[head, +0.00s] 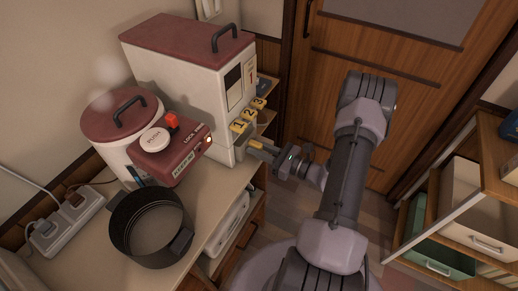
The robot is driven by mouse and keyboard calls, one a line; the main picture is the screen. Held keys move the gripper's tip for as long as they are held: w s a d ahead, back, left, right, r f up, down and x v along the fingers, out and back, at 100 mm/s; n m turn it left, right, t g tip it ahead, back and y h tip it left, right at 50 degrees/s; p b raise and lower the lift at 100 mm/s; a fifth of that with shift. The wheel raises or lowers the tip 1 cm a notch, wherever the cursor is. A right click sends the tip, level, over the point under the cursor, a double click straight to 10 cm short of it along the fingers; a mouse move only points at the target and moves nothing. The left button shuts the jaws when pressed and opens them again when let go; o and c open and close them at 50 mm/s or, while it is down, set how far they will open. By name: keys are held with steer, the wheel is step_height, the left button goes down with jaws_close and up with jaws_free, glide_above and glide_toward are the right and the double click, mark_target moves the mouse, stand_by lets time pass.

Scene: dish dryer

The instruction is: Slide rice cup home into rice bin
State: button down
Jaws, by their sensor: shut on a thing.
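The rice bin (184,68) is a tall cream box with a dark red lid and black handle. Its front carries yellow buttons (247,115) marked 1, 2 and 3. My gripper (257,157) is low at the bin's front, below the buttons, reaching in from the right. Its yellow-tipped fingers are shut on the rice cup (240,150), a pale piece at the foot of the bin. Most of the cup is hidden or too small to make out, and I cannot tell how far in it sits.
A round cream container with a red lid (109,118) and a red push-button unit (172,152) stand left of my gripper. A black round pot (151,230) and a power strip (69,219) are on the counter. A wooden shelf (455,215) stands at right.

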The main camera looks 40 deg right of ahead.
steer(key=shift+x, duration=0.8)
steer(key=c, duration=1.2)
jaws_free()
